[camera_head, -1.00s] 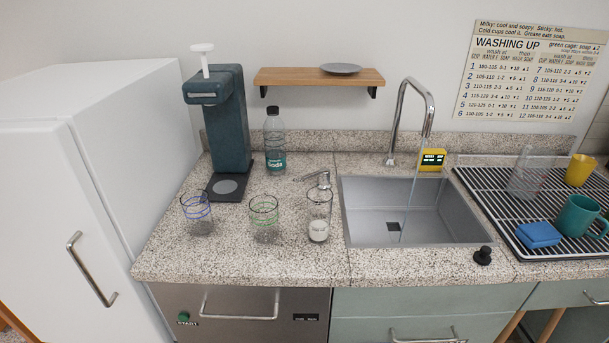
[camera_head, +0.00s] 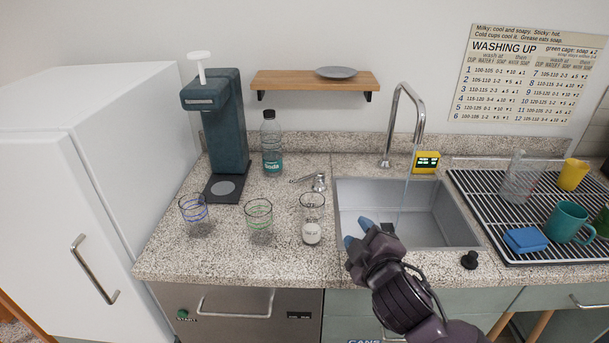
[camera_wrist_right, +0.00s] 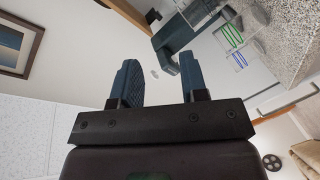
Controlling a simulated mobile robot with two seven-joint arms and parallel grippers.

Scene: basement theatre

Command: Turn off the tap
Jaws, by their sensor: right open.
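The tap (camera_head: 400,110) is a tall, curved chrome spout behind the sink (camera_head: 350,215). A thin stream of water (camera_head: 405,195) falls from it into the basin. A small metal fitting with a lever (camera_head: 318,182) stands on the counter left of the sink. A black knob (camera_head: 470,260) sits at the sink's front right corner. My right gripper (camera_head: 358,232) is open and empty over the sink's front left part, apart from the tap. Its blue fingers also show in the right wrist view (camera_wrist_right: 160,80), with nothing between them. My left gripper is out of view.
Several glasses stand on the counter left of the sink, including one with white contents (camera_head: 312,232). A soda bottle (camera_head: 272,150) and a dark dispenser (camera_head: 225,130) stand behind. A yellow display box (camera_head: 426,161) is behind the sink. A drying rack (camera_head: 480,205) holds cups at right.

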